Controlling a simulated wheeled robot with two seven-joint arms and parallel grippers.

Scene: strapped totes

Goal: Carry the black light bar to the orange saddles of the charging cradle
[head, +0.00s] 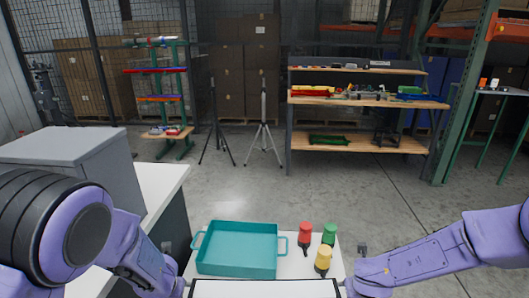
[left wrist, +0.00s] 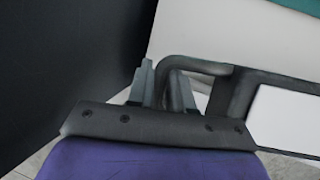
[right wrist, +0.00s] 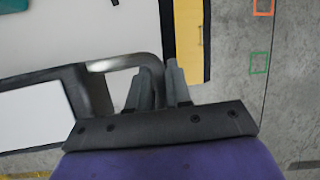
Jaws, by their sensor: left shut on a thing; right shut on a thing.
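The black light bar, a black frame around a white face, shows its top at the bottom edge of the head view (head: 265,289). Its left end shows in the left wrist view (left wrist: 240,95) and its right end in the right wrist view (right wrist: 75,85). My left gripper (left wrist: 158,72) is shut on the black tube handle at the left end. My right gripper (right wrist: 159,70) is shut on the handle at the right end. I cannot make out the charging cradle; small orange items (head: 483,83) on a far right stand are too small to identify.
A teal tray (head: 237,268) and red (head: 305,234), green (head: 329,234) and yellow (head: 323,258) objects stand on a white table just beyond the bar. A grey cabinet (head: 75,160) is left. Open floor (head: 270,190) lies before the shelf (head: 360,141).

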